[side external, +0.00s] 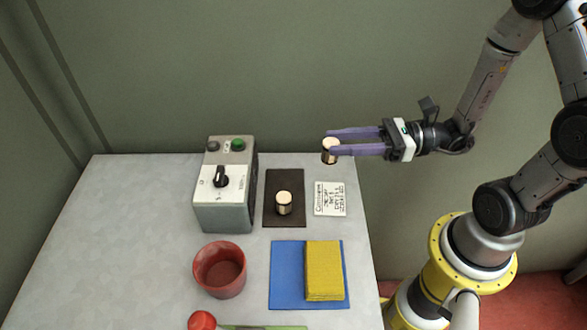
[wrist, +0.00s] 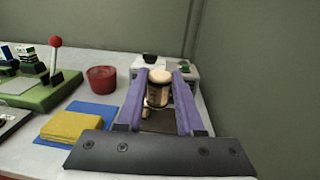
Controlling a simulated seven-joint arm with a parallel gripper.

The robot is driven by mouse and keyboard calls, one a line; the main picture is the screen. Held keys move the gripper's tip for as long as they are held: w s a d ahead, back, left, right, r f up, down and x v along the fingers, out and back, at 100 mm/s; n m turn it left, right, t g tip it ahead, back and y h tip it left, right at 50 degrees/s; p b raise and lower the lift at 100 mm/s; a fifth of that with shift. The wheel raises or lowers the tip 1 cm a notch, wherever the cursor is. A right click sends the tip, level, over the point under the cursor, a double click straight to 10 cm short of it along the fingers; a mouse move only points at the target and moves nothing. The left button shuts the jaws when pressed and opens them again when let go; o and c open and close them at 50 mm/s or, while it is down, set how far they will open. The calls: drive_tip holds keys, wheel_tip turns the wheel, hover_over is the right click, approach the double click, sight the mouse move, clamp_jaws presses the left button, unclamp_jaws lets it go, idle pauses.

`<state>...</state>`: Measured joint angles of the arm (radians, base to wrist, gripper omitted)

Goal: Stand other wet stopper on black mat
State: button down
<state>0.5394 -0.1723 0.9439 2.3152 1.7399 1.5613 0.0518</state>
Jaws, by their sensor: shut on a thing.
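My gripper (side external: 334,142) has purple fingers and is shut on a cork stopper (side external: 329,151) with a pale top and dark side. It holds this stopper upright, above the back right part of the table. In the wrist view the held stopper (wrist: 159,90) sits between the fingertips. A second stopper (side external: 284,203) stands upright on the black mat (side external: 285,178), right of the grey box. In the wrist view the mat (wrist: 160,125) shows between the fingers, and part of the second stopper shows low behind the held one.
A grey box with a dial (side external: 222,195) stands left of the mat, close to it. A white written card (side external: 330,198) lies right of the mat. A red cup (side external: 220,269), a blue mat (side external: 287,275) and a yellow cloth (side external: 324,270) are in front. The mat's back part is bare.

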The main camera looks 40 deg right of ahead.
drive_tip(key=w+a+f, duration=0.1)
drive_tip(key=w+f, duration=0.3)
drive_tip(key=w, duration=0.1)
drive_tip(key=w+a+f, duration=0.1)
drive_tip(key=w+f, duration=0.1)
drive_tip(key=w, duration=0.1)
drive_tip(key=shift+w+a+f, duration=0.1)
drive_tip(key=shift+a+f, duration=0.2)
drive_tip(key=shift+f, duration=0.05)
drive_tip(key=shift+w+a+f, duration=0.2)
drive_tip(key=shift+w+f, duration=0.4)
drive_tip(key=shift+f, duration=1.65)
drive_tip(key=shift+f, duration=0.15)
drive_tip(key=c, duration=0.5)
unclamp_jaws()
drive_tip(key=shift+c, duration=0.2)
